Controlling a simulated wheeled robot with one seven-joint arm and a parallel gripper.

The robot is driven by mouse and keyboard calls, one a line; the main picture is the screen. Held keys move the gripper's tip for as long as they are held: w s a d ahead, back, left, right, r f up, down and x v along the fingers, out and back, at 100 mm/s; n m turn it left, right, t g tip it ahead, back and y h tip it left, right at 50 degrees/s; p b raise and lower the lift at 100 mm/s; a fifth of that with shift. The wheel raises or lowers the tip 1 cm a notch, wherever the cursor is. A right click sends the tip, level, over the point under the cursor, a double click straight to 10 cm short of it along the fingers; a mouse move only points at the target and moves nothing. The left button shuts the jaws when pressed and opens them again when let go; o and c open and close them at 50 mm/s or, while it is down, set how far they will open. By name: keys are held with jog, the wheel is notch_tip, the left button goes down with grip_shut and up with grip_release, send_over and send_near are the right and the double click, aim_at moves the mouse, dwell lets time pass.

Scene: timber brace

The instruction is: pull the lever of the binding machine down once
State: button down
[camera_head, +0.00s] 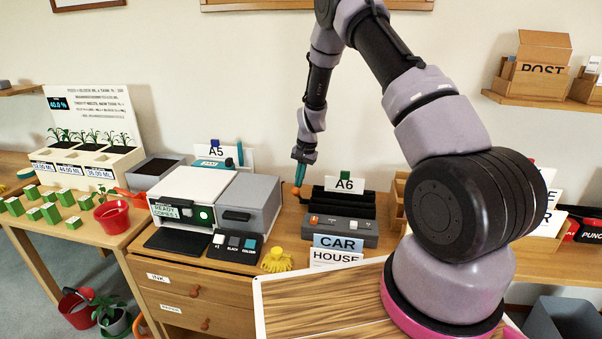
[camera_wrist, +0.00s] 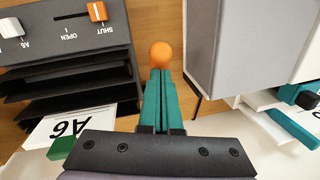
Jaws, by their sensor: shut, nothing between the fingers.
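The binding machine (camera_head: 343,225) is a dark grey unit with black slots behind its front panel, and it stands on the wooden cabinet right of the printer. Its panel also shows in the wrist view (camera_wrist: 60,47), with an orange slider at the SHUT mark. An orange ball knob (camera_head: 296,191), apparently the lever's end, is at the machine's left side. My gripper (camera_head: 299,183) points down at this knob with its teal fingers shut and empty. In the wrist view the knob (camera_wrist: 161,54) lies just beyond the fingertips (camera_wrist: 159,73); whether they touch I cannot tell. The lever's rod is hidden.
The grey and white printer (camera_head: 215,205) stands close on the left, with a narrow gap to the machine. An A6 sign (camera_head: 344,185) stands at the machine's back. A yellow object (camera_head: 276,260) and the CAR and HOUSE cards (camera_head: 338,243) lie in front.

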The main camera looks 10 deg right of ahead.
jog(key=s+a+f, duration=0.2)
jog(key=s+f, duration=0.4)
jog(key=f, duration=0.1)
jog(key=shift+s+a+f, duration=0.25)
jog(key=shift+s, duration=0.1)
dwell(0.4)
jog(key=s+d+r, duration=0.1)
jog(key=s+r, duration=0.2)
jog(key=r, duration=1)
jog(key=shift+s+d, duration=0.15)
jog(key=shift+s, duration=0.2)
